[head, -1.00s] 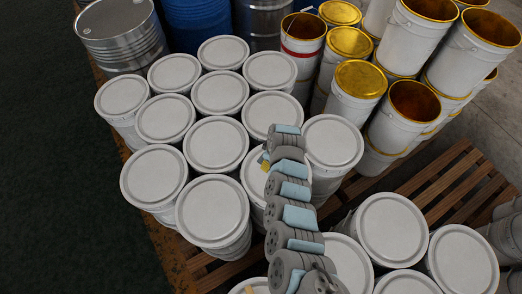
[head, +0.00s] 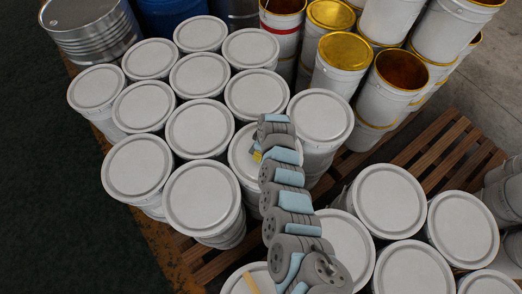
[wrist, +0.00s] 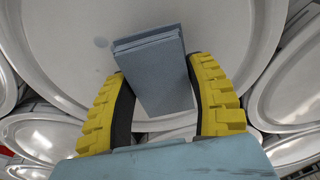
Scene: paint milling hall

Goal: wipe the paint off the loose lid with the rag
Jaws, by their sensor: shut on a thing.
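My gripper (wrist: 165,100) has two yellow ridged fingers and is shut on a folded blue-grey rag (wrist: 155,72). The rag is held between the fingers, over a large white lid (wrist: 60,50) that fills the upper wrist view. I cannot tell whether the rag touches this lid. A small faint grey spot (wrist: 101,42) shows on the lid, left of the rag. In the head view my gripper (head: 257,154) is small and partly hidden by my arm, over a white lid (head: 239,158) in the cluster. Which lid is loose, I cannot tell.
White lidded buckets (head: 203,197) stand close together on a wooden pallet, with more at lower right (head: 388,200). A thin tan strip (head: 252,283) lies on a lid at the bottom. Gold-lined buckets (head: 403,70) and a steel drum (head: 92,28) stand behind.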

